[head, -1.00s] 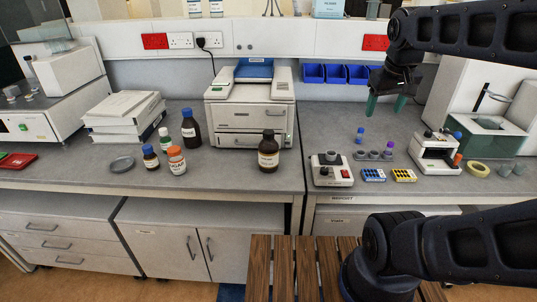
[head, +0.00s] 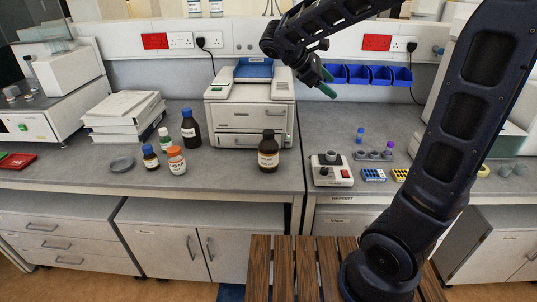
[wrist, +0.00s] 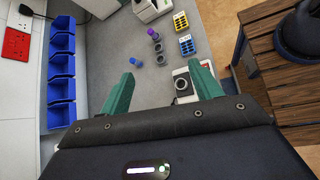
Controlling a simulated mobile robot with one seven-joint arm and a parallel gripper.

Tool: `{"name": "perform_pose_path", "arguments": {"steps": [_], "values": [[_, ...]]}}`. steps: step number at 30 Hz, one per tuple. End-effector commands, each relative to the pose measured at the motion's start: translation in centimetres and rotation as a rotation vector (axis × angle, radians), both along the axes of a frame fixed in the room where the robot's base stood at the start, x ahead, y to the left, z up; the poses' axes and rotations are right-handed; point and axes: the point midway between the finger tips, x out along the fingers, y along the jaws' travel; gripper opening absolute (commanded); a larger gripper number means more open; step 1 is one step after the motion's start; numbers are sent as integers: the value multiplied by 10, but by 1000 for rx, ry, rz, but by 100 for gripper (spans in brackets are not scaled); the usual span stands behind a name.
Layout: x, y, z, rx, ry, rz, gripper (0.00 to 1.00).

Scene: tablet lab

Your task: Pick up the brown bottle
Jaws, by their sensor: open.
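A brown bottle (head: 268,153) with a black cap and a pale label stands upright on the bench in front of the white printer-like machine. A dark bottle with a blue cap (head: 190,130) and a small brown bottle with a blue cap (head: 151,158) stand further left. My gripper (head: 328,83) is open and empty, raised above the bench to the right of the black-capped bottle and clear of it. Its green fingers also show spread apart in the wrist view (wrist: 167,72). No brown bottle is in the wrist view.
A white jar with an orange cap (head: 176,161) stands beside the small bottle. The white machine (head: 250,113) is behind the black-capped bottle. A small mixer (head: 331,171) stands to its right. Blue bins (head: 357,75) hang behind my gripper. Bench between bottle and mixer is clear.

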Motion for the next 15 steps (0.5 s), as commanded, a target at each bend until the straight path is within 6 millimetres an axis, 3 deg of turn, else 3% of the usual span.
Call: {"name": "perform_pose_path", "arguments": {"steps": [1, 7, 15], "values": [[6, 19, -1, -60, 20, 54, 64], [22, 89, 1, -301, 70, 234, 64], [20, 185, -1, -586, 86, 418, 64]]}}
